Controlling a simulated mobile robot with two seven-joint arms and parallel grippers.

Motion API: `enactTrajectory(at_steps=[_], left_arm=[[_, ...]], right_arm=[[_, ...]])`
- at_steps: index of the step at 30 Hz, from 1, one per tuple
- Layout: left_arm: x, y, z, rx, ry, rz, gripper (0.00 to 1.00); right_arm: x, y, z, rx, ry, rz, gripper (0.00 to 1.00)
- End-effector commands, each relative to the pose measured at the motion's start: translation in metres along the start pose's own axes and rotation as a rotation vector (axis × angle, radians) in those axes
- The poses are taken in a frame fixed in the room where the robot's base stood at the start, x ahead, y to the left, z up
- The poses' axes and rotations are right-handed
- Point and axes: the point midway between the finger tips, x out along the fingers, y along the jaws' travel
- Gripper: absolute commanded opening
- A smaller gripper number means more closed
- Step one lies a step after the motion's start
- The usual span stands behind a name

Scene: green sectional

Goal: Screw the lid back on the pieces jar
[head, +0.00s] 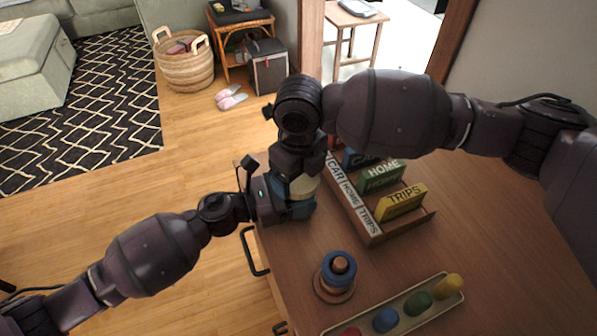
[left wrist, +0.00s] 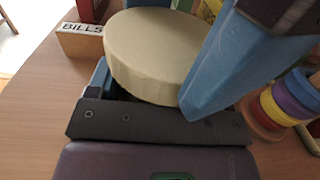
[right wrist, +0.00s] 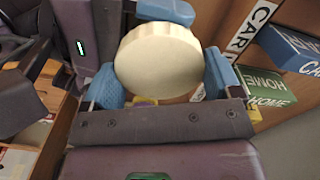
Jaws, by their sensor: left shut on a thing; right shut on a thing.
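The round cream lid (head: 304,186) shows between my two grippers near the table's left edge. In the right wrist view the lid (right wrist: 160,62) sits between the blue fingers of my right gripper (right wrist: 163,80), which is shut on it. My left gripper (head: 291,203) comes in from the left, its blue fingers low beside the lid, shut on what appears to be the jar. The jar's body is almost wholly hidden by lid and fingers; a bit of yellow shows under the lid in the right wrist view. I cannot tell whether the lid is seated.
A wooden sorter (head: 374,235) with labelled blocks stands just right of my grippers. A ring stacker (head: 337,274) and a tray of coloured pegs (head: 459,297) are nearer the front. A black handle (head: 249,253) juts from the table's left side. The table's right part is clear.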

Motion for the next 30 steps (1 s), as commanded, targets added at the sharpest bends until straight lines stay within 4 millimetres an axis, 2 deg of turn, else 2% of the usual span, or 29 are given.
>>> enactTrajectory(at_steps=[5, 30], left_arm=[[0.0001, 0.0001, 0.0004, 0.000, -0.001, 0.000, 0.07], [0.0004, 0.0004, 0.0007, 0.001, -0.001, 0.002, 0.07]], right_arm=[[0.0004, 0.0004, 0.0000, 0.175, 0.000, 0.002, 0.55], [0.0014, 0.0007, 0.0000, 1.461, 0.004, 0.003, 0.55]])
